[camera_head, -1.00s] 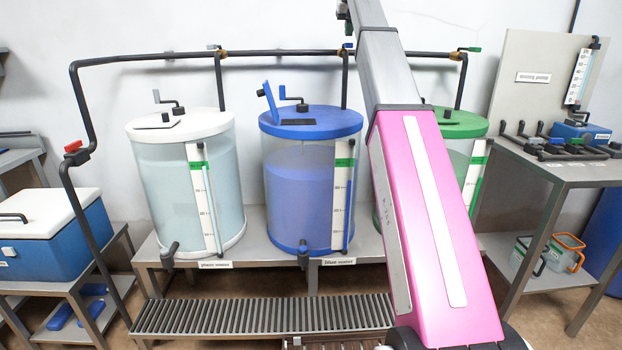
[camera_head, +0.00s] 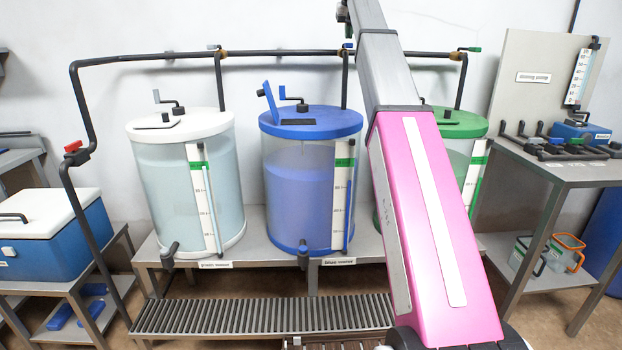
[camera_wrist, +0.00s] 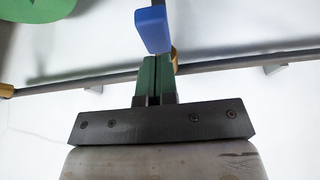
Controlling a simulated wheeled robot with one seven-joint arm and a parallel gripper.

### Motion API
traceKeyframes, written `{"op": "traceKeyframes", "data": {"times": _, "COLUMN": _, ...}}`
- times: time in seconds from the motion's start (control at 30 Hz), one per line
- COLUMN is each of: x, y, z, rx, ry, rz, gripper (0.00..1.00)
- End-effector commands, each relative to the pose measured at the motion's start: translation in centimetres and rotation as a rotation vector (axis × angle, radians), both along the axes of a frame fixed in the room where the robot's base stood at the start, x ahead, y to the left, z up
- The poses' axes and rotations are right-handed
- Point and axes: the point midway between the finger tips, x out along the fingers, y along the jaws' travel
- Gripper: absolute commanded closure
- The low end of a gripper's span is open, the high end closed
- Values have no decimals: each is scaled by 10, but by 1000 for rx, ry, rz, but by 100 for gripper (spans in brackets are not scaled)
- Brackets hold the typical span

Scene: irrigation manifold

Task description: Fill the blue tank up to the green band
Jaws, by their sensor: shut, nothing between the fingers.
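The blue tank (camera_head: 292,215) stands in the middle of the head view, clear-walled with a blue lid. Its blue liquid stands high. The green band (camera_head: 344,162) is on the white gauge strip; the blue gauge column (camera_head: 348,215) tops out a little below it. Above the tank, a blue valve lever (camera_head: 347,46) is on the black pipe. In the wrist view, my gripper (camera_wrist: 154,62) is shut and empty, its green fingers together. A blue lever (camera_wrist: 152,30) is right at the fingertips; I cannot tell whether they touch. In the head view the fingers are not clearly visible.
A white-lidded tank (camera_head: 190,190) stands to the left. A green-lidded tank (camera_head: 462,124) to the right is partly hidden by my pink arm. The black pipe (camera_head: 285,53) runs along the wall above. A red-handled valve (camera_head: 73,147) is at far left.

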Motion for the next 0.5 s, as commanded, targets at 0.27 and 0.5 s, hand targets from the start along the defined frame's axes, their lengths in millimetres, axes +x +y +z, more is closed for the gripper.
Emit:
{"op": "traceKeyframes", "data": {"times": 0.27, "x": 0, "y": 0, "z": -6, "rx": 0, "ry": 0, "rz": 0, "gripper": 100}}
{"op": "traceKeyframes", "data": {"times": 0.5, "x": 0, "y": 0, "z": -11, "rx": 0, "ry": 0, "rz": 0, "gripper": 100}}
